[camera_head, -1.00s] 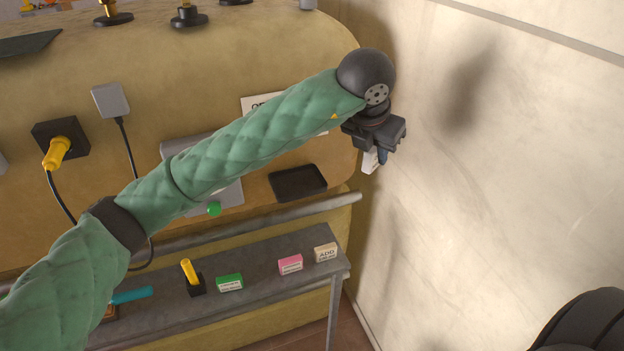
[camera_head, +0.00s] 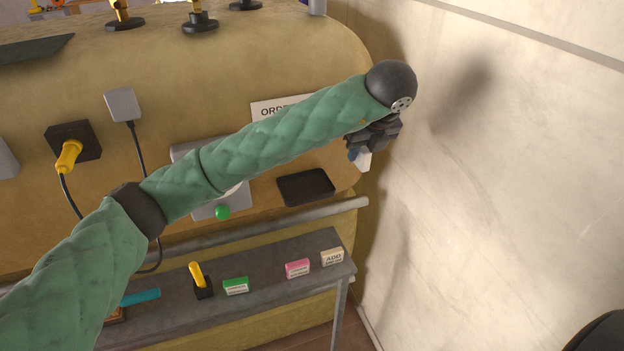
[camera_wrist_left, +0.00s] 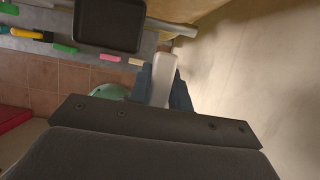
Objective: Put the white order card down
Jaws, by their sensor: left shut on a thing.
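My left gripper (camera_head: 360,154) is shut on the white order card (camera_head: 364,161). It holds the card in the air at the right end of the boiler, close to the pale wall. In the left wrist view the card (camera_wrist_left: 164,82) stands between the two blue-grey fingertips (camera_wrist_left: 163,90). The writing on the card cannot be read. A black tray (camera_head: 306,187) on the boiler front lies to the left of the gripper and a little lower. It also shows in the left wrist view (camera_wrist_left: 109,45). My right gripper is not in view.
A grey shelf (camera_head: 270,282) below holds a green block (camera_head: 236,286), a pink block (camera_head: 297,268), a cream block (camera_head: 332,257) and a yellow-handled lever (camera_head: 198,277). A rail (camera_head: 345,207) runs above it. The pale wall (camera_head: 500,200) bounds the right side.

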